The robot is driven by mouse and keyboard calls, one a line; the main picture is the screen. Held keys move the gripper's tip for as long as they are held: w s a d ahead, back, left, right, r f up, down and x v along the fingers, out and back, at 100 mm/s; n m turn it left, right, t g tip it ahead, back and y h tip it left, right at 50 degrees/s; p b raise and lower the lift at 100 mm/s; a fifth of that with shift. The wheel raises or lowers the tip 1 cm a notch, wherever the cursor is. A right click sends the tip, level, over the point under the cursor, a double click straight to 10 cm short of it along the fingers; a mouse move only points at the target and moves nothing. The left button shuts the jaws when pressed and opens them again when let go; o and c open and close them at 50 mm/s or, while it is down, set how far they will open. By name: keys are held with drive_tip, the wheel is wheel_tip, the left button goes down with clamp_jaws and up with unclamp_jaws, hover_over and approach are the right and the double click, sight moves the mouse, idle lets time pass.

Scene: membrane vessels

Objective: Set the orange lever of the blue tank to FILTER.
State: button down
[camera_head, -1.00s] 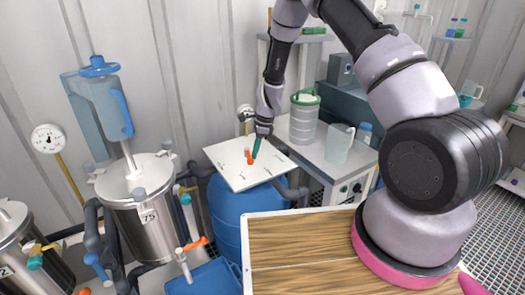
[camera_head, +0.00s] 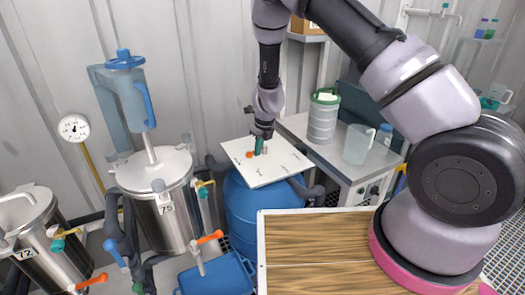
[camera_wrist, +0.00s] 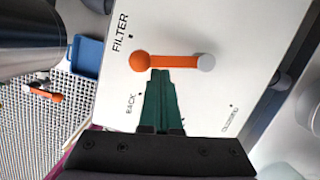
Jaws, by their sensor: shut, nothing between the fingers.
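The blue tank (camera_head: 250,212) stands at mid-view with a white panel (camera_head: 285,166) on top. In the wrist view the panel (camera_wrist: 200,25) has FILTER at upper left, a label that looks like BACK at lower left and one like CLOSED at lower right. The orange lever (camera_wrist: 175,61) has a white pivot at right, and its round knob (camera_wrist: 141,62) points left, between the FILTER and BACK dots. The knob also shows in the head view (camera_head: 249,154). My gripper (camera_wrist: 171,72) is shut and empty, its green fingertips at the lever's lower edge; I cannot tell whether they touch.
Steel vessels (camera_head: 165,215) with a blue jug stand left of the tank. Another orange-handled valve (camera_head: 209,237) is in front. A bench (camera_head: 345,155) with a green-lidded canister and clear jug is to the right. A wooden top (camera_head: 315,240) lies nearest.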

drive_tip(key=shift+w+a, duration=0.35)
drive_tip(key=shift+a, duration=0.25)
idle(0.6)
